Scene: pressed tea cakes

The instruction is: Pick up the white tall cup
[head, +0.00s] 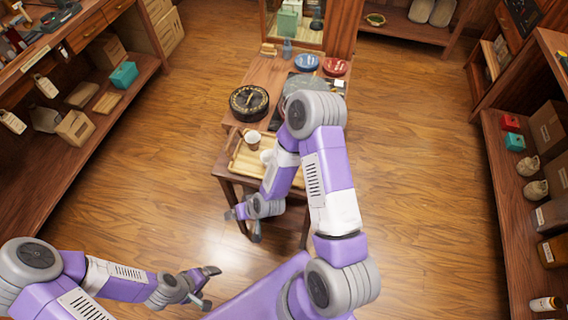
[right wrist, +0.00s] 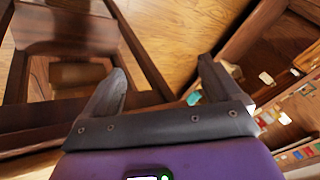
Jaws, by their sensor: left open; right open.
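My right gripper (head: 246,226) is low at the table's front edge, apart from both. In the right wrist view its two fingers (right wrist: 160,75) are spread with nothing between them. My left gripper (head: 208,287) is open and empty over the floor at lower left, far from the cups.
A round black dial-like disc (head: 249,102) lies on the table behind the tray. A blue bowl (head: 306,62) and a red bowl (head: 335,67) are at the back. Shelves line both sides. The wooden floor (head: 420,180) is clear around the table.

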